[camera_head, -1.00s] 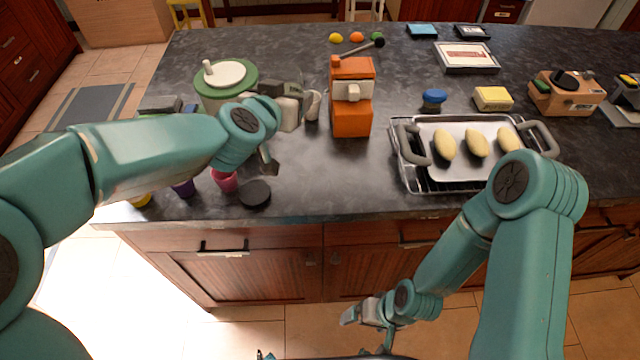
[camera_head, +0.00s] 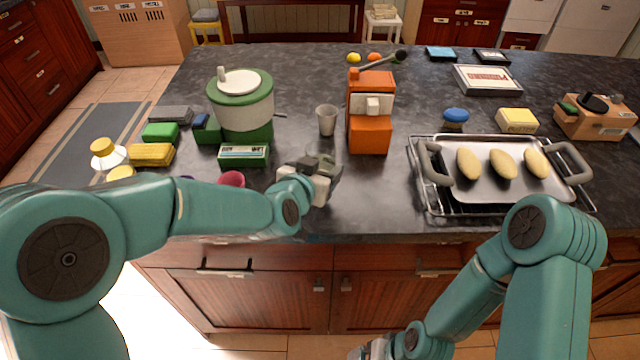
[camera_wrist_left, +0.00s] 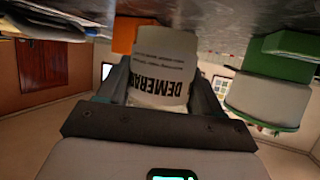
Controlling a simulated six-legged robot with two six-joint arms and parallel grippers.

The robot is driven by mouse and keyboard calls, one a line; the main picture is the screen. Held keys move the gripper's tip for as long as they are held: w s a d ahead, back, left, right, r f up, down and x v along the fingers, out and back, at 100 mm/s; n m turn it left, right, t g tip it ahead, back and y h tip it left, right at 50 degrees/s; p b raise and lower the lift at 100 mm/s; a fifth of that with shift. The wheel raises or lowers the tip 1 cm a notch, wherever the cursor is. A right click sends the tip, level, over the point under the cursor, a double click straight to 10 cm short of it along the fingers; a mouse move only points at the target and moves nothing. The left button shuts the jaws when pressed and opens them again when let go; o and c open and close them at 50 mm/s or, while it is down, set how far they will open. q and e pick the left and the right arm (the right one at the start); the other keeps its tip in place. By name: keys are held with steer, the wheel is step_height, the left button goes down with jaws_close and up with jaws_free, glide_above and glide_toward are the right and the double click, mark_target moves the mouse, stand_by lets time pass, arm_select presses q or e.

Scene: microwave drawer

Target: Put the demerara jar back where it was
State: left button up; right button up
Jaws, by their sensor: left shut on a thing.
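The demerara jar (camera_wrist_left: 165,75), a pale jar with a "DEMERARA" label, fills the space between the fingers of my left gripper (camera_wrist_left: 160,95) in the left wrist view. My left gripper is shut on it. In the head view this gripper (camera_head: 320,172) is over the front part of the counter, in front of a grey cup and left of the orange machine's base. The jar is mostly hidden there by the gripper. My right gripper (camera_head: 372,350) is low in front of the cabinets, cut off by the bottom edge, and its jaws are unclear.
The orange machine (camera_head: 369,128) and grey cup (camera_head: 326,120) stand behind my left gripper. A green-and-white pot (camera_head: 242,108), a green-and-white box (camera_head: 243,155) and several sponges are to the left. A tray (camera_head: 500,190) with yellow loaves is to the right. Dark counter (camera_head: 370,190) is bare between.

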arm_select(q)
step_height(320, 180, down, 4)
steer(key=shift+r, duration=0.1)
steer(key=o, duration=1.1)
steer(key=shift+f, duration=0.2)
steer(key=shift+o, duration=0.2)
steer(key=shift+r, duration=0.1)
